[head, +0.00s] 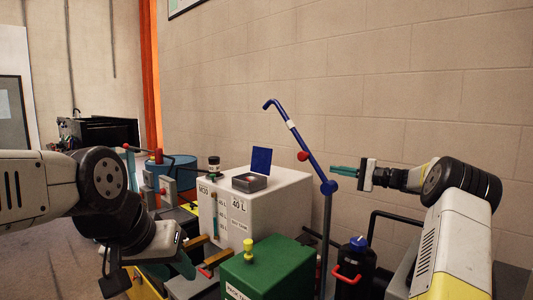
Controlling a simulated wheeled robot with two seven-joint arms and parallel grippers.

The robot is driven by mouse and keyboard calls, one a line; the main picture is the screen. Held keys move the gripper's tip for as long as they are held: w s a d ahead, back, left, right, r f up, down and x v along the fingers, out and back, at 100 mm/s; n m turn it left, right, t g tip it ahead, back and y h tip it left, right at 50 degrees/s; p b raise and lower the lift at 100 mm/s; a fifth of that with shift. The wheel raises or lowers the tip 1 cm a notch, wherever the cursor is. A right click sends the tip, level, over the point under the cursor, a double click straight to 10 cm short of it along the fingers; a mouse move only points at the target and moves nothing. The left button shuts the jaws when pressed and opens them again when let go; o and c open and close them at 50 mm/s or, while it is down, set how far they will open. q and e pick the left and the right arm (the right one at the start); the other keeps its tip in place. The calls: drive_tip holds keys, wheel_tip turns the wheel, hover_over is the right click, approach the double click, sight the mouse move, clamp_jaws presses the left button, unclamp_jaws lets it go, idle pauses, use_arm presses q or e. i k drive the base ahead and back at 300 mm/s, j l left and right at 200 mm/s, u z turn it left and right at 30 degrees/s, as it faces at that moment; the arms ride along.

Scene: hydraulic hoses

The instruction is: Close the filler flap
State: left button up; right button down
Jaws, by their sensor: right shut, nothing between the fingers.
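The filler flap (261,160) is a blue square plate. It stands upright, open, at the back of a small grey filler box (250,183) on top of the white tank (285,190). My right gripper (338,171) has teal fingers, shut and empty. It points left in the picture, to the right of the flap and apart from it, with a blue bent lever between them in the picture. My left gripper (184,266) is low at the left, pointing down, with a teal finger partly in sight. Its opening is hidden.
The blue lever (305,145) with a red knob rises beside the tank. In front are a green box (267,270) with a yellow cap and a black can (354,268) with a blue cap. Brick wall behind.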

sight(262, 157)
drive_tip(key=i+j, duration=0.25)
drive_tip(key=i, duration=0.15)
drive_tip(key=i+j, duration=0.2)
drive_tip(key=i, duration=0.2)
